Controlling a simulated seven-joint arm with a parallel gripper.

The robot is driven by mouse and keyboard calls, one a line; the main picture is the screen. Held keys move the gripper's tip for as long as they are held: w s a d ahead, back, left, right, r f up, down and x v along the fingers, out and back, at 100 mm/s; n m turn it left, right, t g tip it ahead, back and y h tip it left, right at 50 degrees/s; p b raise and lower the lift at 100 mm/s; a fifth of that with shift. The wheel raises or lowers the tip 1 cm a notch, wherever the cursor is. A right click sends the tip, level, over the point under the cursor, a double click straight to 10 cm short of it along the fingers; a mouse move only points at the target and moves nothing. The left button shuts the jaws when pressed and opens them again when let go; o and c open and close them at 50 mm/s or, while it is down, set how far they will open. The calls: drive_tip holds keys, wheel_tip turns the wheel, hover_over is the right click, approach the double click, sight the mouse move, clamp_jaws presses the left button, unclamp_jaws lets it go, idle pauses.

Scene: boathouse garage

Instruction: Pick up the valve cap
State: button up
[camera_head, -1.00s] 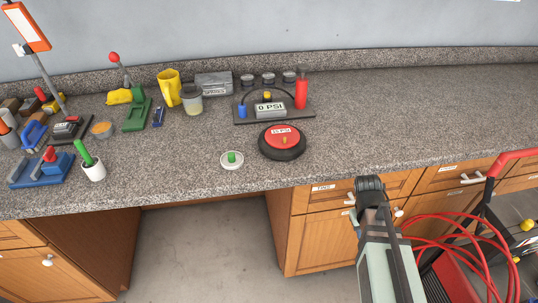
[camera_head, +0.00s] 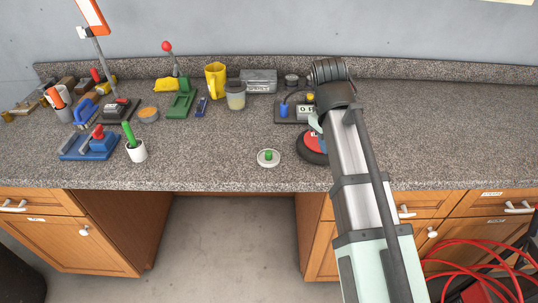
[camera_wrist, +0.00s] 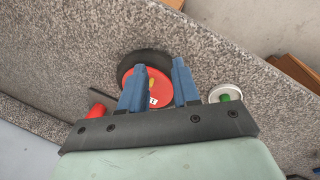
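A small green cap (camera_head: 268,154), which looks like the valve cap, stands on a round white dish (camera_head: 268,162) near the counter's front edge. The wrist view shows the green cap (camera_wrist: 225,97) and the white dish (camera_wrist: 233,88) right of my fingers. A black tyre (camera_head: 308,151) with a red hub (camera_head: 313,142) lies right of the dish, partly hidden by my arm. My gripper (camera_wrist: 158,66) has two blue fingers spread apart with nothing visibly held; the tyre (camera_wrist: 145,57) and hub (camera_wrist: 160,88) show behind them. The fingers are hidden in the head view.
A gauge panel (camera_head: 288,117) stands behind the tyre, partly covered by my arm. A white cup (camera_head: 136,152) with a green stick, a blue tool (camera_head: 88,147) and a yellow mug (camera_head: 215,80) stand to the left. The counter (camera_head: 205,150) is clear left of the dish.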

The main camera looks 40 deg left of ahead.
drive_tip(key=s+a+r+n+g, duration=0.1)
drive_tip(key=s+a+r+n, duration=0.15)
drive_tip(key=a, duration=0.55)
drive_tip(key=s+a+r+n+g, duration=0.15)
drive_tip(key=s+a, duration=0.25)
drive_tip(key=a, duration=0.4)
drive_tip(key=n, duration=0.1)
hover_over(268, 152)
drive_tip(key=shift+y, duration=0.3)
wheel_tip(268, 152, down, 8)
drive_tip(key=shift+w+d+f, duration=0.1)
drive_tip(key=shift+w+d, duration=0.05)
drive_tip(key=shift+a+f, duration=0.2)
drive_tip(key=shift+f, duration=2.65)
drive_tip(key=shift+c, duration=0.4)
clamp_jaws()
